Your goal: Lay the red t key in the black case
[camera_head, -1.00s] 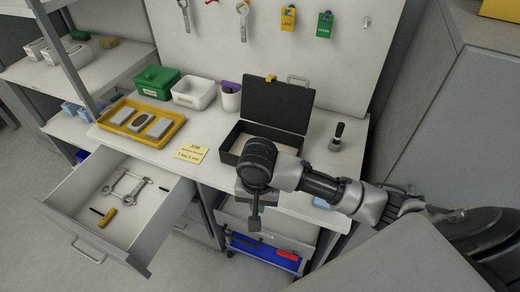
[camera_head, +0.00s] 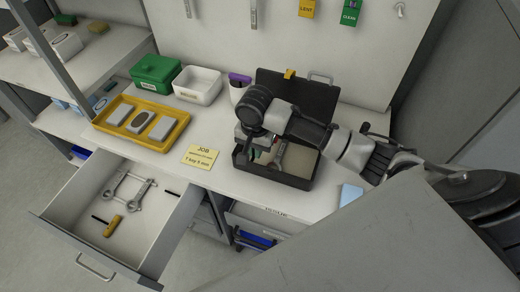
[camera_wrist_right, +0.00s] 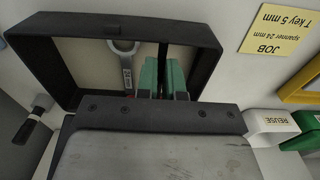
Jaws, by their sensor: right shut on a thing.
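The black case (camera_head: 272,177) stands open on the worktop, its lid (camera_head: 318,101) raised at the back. A spanner (camera_wrist_right: 124,62) lies inside it on the pale floor. My right gripper (camera_head: 256,143) is over the left part of the case. In the right wrist view, its green fingers (camera_wrist_right: 165,76) are shut on the red t key (camera_wrist_right: 184,97). Small red ends of the handle show beside the fingers, and a dark shaft (camera_wrist_right: 163,52) extends over the case. I cannot tell whether the key touches the case floor. My left gripper is not in view.
A yellow tray (camera_head: 106,125), green box (camera_head: 155,75) and white bin (camera_head: 197,84) stand to the left. A job card (camera_head: 202,156) lies left of the case. The open drawer (camera_head: 70,235) holds spanners and a yellow-handled tool (camera_head: 114,226).

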